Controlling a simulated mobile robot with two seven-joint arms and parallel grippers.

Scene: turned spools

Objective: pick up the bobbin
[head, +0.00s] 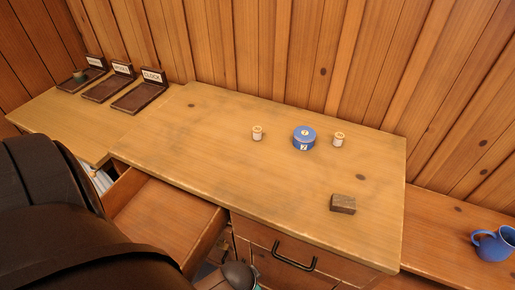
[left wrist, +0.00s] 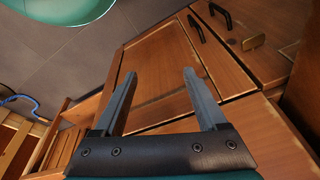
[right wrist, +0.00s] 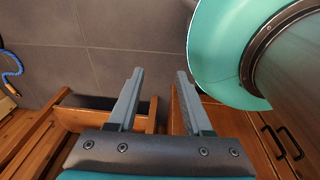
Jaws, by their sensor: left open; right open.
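Two small cream, spool-like pieces stand upright on the wooden worktop in the head view. One spool (head: 257,133) is left of a round blue tin (head: 304,139), and the other spool (head: 338,140) is just right of it. I cannot tell from their shapes which is the bobbin. My left gripper (left wrist: 160,73) is open and empty in the left wrist view, with wooden drawer fronts behind it. My right gripper (right wrist: 160,72) is open and empty in the right wrist view, with grey floor and an open drawer beyond. Neither gripper's fingers show clearly in the head view.
A brown block (head: 343,204) lies near the worktop's front right. Labelled dark trays (head: 141,96) stand at the back left, one holding a small greenish piece. An open drawer (head: 160,217) juts out at the front. A blue jug (head: 493,244) stands far right. The worktop's middle is clear.

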